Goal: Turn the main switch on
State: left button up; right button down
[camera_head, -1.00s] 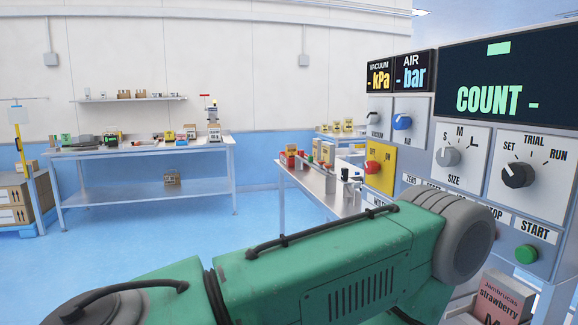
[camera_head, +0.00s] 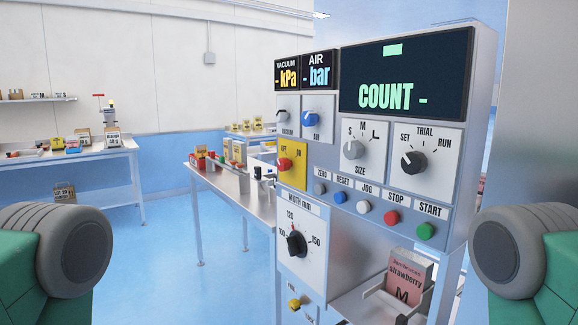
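The main switch (camera_head: 285,164) is a red knob on a yellow plate (camera_head: 296,178) with small OFF and ON labels above it. It sits at the left edge of the machine's control panel (camera_head: 330,222) in the head view, below the vacuum and air knobs. Its exact pointing direction is too small to tell. The vacuum display (camera_head: 287,72), air display (camera_head: 317,71) and count display (camera_head: 405,80) show only dashes for values. Green and grey links of my arms show at both lower sides, but neither gripper is in view, so their fingers cannot be seen.
A mode knob (camera_head: 412,161), size knob (camera_head: 353,149), width knob (camera_head: 296,244) and row of buttons crowd the panel. A strawberry pouch (camera_head: 407,277) stands in a holder below. A side table (camera_head: 262,209) is behind the machine's left edge; blue floor lies open at left.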

aim_at(284, 164)
jog(key=i+j, duration=0.15)
jog(key=j, duration=0.15)
jog(key=i+j, duration=0.1)
jog(key=j, duration=0.25)
jog(key=i+j, duration=0.15)
jog(key=j, duration=0.15)
jog(key=i+j, duration=0.15)
jog(key=j, duration=0.15)
